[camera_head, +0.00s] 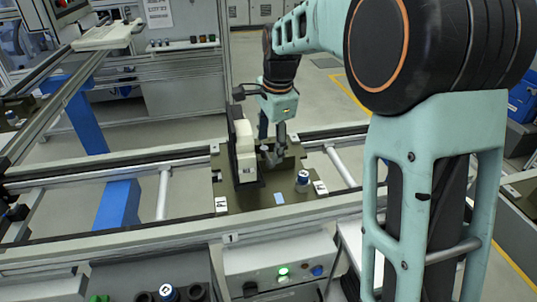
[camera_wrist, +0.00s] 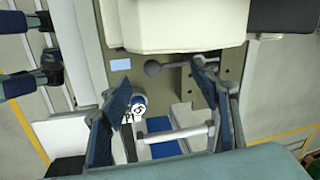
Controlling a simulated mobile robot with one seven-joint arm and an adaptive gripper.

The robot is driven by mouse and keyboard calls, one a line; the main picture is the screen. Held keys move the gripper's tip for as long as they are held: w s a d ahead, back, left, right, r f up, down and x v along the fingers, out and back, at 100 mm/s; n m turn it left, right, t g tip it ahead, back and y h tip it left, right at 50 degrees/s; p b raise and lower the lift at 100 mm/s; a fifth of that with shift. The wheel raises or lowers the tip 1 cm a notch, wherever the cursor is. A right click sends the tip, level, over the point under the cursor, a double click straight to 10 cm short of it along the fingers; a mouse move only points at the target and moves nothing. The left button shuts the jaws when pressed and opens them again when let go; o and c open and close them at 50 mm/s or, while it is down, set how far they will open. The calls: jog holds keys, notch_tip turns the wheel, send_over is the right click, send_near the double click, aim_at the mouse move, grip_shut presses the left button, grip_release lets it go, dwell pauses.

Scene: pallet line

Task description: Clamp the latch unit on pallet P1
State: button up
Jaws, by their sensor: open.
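The pallet (camera_head: 255,199) is an olive plate on the conveyor in the head view. A cream and black upright unit (camera_head: 244,150), which I take for the latch unit, stands on it. Its cream block (camera_wrist: 175,25) fills the top of the wrist view. My gripper (camera_head: 273,152) is over the pallet, right of the unit. In the wrist view, my gripper (camera_wrist: 162,78) is open and empty, its fingers apart with the lever seen between their tips. Contact cannot be told.
A small cylinder with a white and blue top (camera_head: 302,180) stands at the pallet's right; it also shows by the left finger in the wrist view (camera_wrist: 138,104). A control box with a lit green button (camera_head: 283,271) is in front. Conveyor rails (camera_head: 120,230) run either side.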

aim_at(269, 159)
jog(key=f, duration=0.3)
jog(key=w+f, duration=0.1)
jog(key=f, duration=0.1)
jog(key=shift+a, duration=0.2)
jog(key=shift+r, duration=0.1)
jog(key=shift+s+r, duration=0.1)
jog(key=shift+s, duration=0.05)
grip_shut()
